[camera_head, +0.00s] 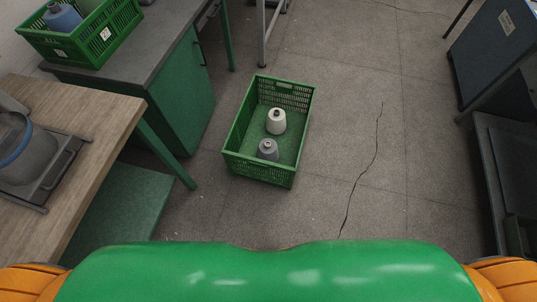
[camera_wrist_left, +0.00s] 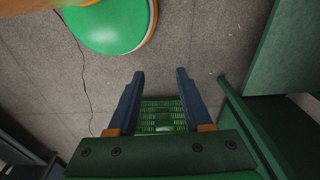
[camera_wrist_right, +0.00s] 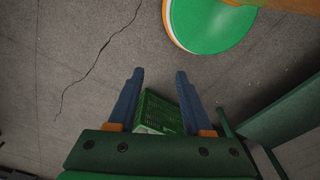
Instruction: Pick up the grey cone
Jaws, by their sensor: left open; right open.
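The grey cone (camera_head: 268,149) stands upright in the near part of a green crate (camera_head: 257,176) on the floor. A white cone (camera_head: 276,121) stands behind it in the same crate. Neither of my grippers shows in the head view. In the left wrist view my left gripper (camera_wrist_left: 160,75) is open and empty, with the crate (camera_wrist_left: 162,108) seen beyond its fingers. In the right wrist view my right gripper (camera_wrist_right: 159,75) is open and empty, with part of the crate (camera_wrist_right: 158,108) beyond. I cannot make out the grey cone in either wrist view.
A wooden table (camera_head: 95,105) with a large grey object (camera_head: 25,160) on a metal frame is at left. Behind it, a green cabinet (camera_head: 180,85) carries another green crate (camera_head: 92,48) with a blue cone (camera_head: 62,17). Dark equipment (camera_head: 500,45) stands at right. Floor right of the floor crate is clear.

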